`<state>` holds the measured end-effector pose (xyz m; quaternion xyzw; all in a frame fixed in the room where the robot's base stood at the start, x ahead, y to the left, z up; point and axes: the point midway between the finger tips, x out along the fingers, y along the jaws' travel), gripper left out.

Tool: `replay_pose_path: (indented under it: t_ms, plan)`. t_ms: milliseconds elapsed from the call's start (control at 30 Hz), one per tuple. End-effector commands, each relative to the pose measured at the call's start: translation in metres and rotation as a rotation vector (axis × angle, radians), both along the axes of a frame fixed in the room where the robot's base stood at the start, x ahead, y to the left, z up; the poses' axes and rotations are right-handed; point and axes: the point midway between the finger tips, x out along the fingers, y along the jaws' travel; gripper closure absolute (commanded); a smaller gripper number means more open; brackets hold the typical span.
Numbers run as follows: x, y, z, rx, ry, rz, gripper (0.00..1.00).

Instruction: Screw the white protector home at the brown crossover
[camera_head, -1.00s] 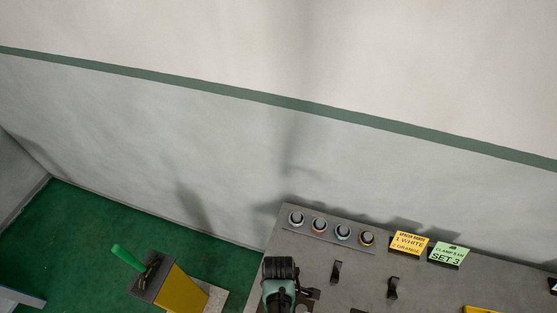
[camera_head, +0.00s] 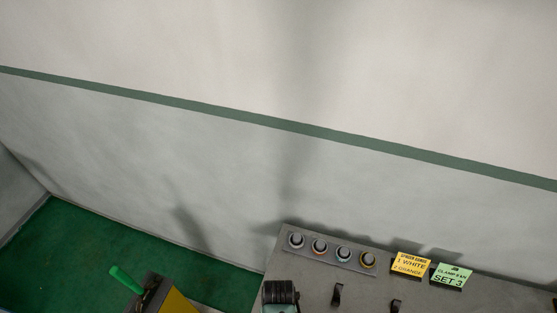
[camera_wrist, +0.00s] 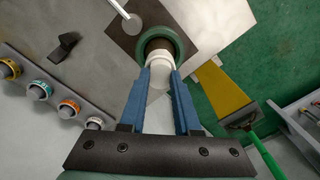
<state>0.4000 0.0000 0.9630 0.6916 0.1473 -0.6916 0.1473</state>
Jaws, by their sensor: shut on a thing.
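In the wrist view, my gripper (camera_wrist: 160,76) has its two blue fingers closed about a white protector (camera_wrist: 158,59). The protector sits right against a brown band (camera_wrist: 157,43), which I take to be the brown crossover. A green ring (camera_wrist: 178,37) surrounds the brown part. I cannot tell how much thread, if any, shows between white and brown. My fingertips hide the protector's sides. The head view does not show the protector or the grip.
A grey bench carries a rail of ringed knobs (camera_head: 297,240), an orange-yellow sign (camera_head: 411,264), a green sign (camera_head: 452,275) and black hooks (camera_head: 337,294).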

Motion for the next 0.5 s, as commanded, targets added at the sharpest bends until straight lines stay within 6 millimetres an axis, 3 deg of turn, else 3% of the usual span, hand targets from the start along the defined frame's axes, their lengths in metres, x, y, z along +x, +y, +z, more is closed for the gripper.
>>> replay_pose_path:
  t_ms: [500]
  plan:
    - [0.0006, 0.0002, 0.0001, 0.000, -0.001, -0.681, 1.00]
